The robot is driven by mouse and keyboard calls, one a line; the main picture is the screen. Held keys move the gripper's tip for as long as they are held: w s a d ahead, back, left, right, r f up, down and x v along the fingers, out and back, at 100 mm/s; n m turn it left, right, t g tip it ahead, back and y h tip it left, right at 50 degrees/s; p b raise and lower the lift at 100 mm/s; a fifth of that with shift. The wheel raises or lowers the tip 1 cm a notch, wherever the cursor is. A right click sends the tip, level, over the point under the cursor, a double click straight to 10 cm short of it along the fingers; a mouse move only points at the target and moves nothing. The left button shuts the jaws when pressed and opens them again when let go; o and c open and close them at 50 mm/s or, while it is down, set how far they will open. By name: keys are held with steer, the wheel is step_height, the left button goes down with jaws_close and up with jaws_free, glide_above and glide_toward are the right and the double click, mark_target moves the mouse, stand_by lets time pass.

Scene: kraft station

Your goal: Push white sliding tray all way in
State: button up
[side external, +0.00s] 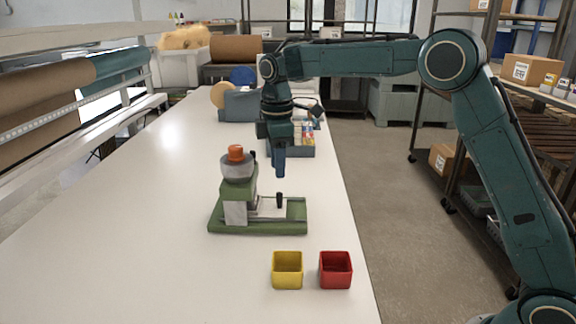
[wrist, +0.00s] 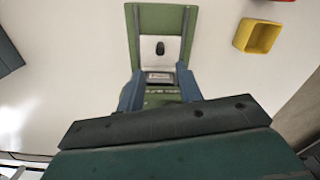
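A green device (side external: 232,190) with a grey bowl and orange cap stands on the table. Its white sliding tray (side external: 266,208), with an upright black knob (side external: 279,201), extends right of the device's body between two rails on the green base. In the wrist view the white tray (wrist: 148,60) and black knob (wrist: 160,48) lie ahead of the fingertips. My gripper (side external: 280,172) hangs pointing down above the tray side of the device, apart from the knob. In the wrist view my gripper's two blue fingers (wrist: 160,84) are spread with nothing held between them.
A yellow bin (side external: 288,271) and a red bin (side external: 336,271) stand at the front right of the device. A grey box with coloured items (side external: 290,150) stands behind. The table left of the device is clear; its right edge runs close by.

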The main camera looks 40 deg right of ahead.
steer(key=shift+r, duration=2.5)
